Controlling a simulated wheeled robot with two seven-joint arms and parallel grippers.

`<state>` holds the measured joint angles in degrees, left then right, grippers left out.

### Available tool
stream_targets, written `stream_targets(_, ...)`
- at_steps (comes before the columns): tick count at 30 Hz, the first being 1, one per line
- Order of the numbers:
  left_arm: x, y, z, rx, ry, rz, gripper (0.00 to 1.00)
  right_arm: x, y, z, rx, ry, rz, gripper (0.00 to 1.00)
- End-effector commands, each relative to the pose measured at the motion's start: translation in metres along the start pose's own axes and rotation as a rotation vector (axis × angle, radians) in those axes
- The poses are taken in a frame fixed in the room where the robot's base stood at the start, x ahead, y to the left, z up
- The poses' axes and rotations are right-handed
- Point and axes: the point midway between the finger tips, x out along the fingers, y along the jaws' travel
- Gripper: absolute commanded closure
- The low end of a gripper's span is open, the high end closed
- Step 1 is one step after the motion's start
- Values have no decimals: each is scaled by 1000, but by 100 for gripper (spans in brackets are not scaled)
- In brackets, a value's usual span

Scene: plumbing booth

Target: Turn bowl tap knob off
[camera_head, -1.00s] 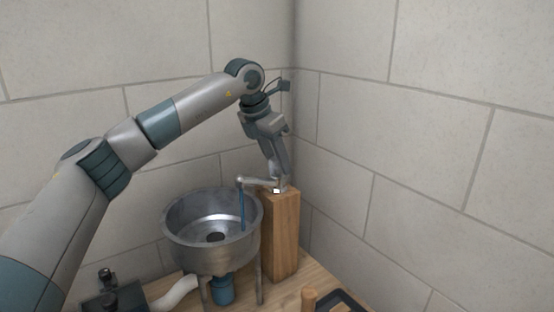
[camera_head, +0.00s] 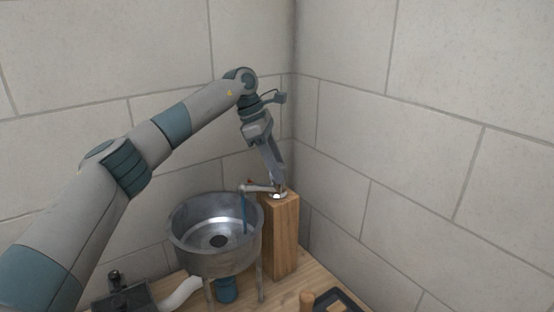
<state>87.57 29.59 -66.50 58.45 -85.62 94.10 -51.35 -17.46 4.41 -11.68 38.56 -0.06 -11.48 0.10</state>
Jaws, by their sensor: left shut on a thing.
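The metal bowl (camera_head: 187,249) stands on thin legs, with a dark drain in its bottom. The tap (camera_head: 262,188) sits on top of a wooden post (camera_head: 285,240) to the right of the bowl, and its spout reaches left over the rim. A thin blue stream of water (camera_head: 244,212) runs from the spout into the bowl. My left gripper (camera_head: 278,187) points down at the tap's base, shut on the tap knob, which its fingers mostly hide. A small red part shows beside the spout. My right gripper is not in view.
Tiled walls meet in a corner close behind the post. A blue trap (camera_head: 227,289) and white pipe (camera_head: 180,295) sit under the bowl. A black fixture (camera_head: 122,295) is at lower left, and a dark tray (camera_head: 345,302) at lower right.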

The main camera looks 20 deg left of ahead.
Motion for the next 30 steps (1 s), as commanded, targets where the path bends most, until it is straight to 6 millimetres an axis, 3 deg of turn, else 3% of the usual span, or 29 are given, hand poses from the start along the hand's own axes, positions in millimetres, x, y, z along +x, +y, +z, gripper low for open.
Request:
stream_targets(4, -4, 1, 3, 97, -3, -38, 85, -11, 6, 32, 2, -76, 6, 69)
stream_targets(12, -3, 1, 2, 204, -1, -81, 85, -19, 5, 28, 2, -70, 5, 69)
stream_targets(27, -2, 1, 1, 228, -1, -89, 85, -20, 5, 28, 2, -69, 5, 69)
stream_targets(28, -2, 1, 1, 228, -1, -89, 58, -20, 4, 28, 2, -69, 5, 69)
stream_targets(30, -2, 1, 1, 227, -1, -90, 44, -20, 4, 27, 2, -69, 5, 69)
